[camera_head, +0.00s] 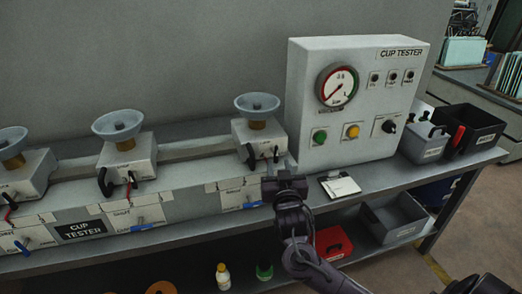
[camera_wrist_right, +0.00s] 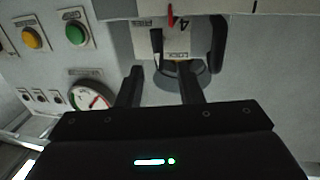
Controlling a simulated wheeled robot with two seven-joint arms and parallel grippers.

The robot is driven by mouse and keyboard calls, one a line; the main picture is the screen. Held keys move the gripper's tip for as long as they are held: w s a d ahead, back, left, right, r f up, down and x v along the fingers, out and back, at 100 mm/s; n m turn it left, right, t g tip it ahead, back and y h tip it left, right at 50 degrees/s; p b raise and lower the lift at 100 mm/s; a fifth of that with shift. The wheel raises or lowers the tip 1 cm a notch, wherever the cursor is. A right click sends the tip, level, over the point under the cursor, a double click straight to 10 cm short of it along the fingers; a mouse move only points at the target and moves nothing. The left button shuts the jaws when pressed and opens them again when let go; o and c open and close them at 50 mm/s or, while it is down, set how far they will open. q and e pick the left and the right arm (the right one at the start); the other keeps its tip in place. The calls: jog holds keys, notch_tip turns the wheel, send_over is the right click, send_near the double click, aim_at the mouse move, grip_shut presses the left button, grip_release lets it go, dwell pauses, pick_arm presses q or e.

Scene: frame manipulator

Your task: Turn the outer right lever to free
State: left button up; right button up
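The rightmost station (camera_head: 253,137) of the cup tester carries a grey cup (camera_head: 257,104). On its front are a larger black lever (camera_head: 250,155) at the left and a slim black lever (camera_head: 276,153) at the right. The right wrist view is upside down and shows the slim lever (camera_wrist_right: 157,40) on the left and the larger lever (camera_wrist_right: 218,38) on the right. My right gripper (camera_head: 286,172) is just below and right of this station. Its fingers (camera_wrist_right: 160,85) are apart and empty. The slim lever appears beyond their gap; contact is not visible. My left gripper is not in view.
A white gauge box (camera_head: 352,100) stands close to the right of the station. A white note card (camera_head: 341,187) lies by my right gripper. Blue handles (camera_head: 252,204) jut from the front panel below. A black bin (camera_head: 468,130) sits at the right end.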

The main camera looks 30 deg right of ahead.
aim_at(277, 155)
jog(key=p+x, duration=0.1)
jog(key=x, duration=0.6)
jog(key=shift+d+f, duration=0.1)
jog(key=shift+s, duration=0.1)
grip_shut()
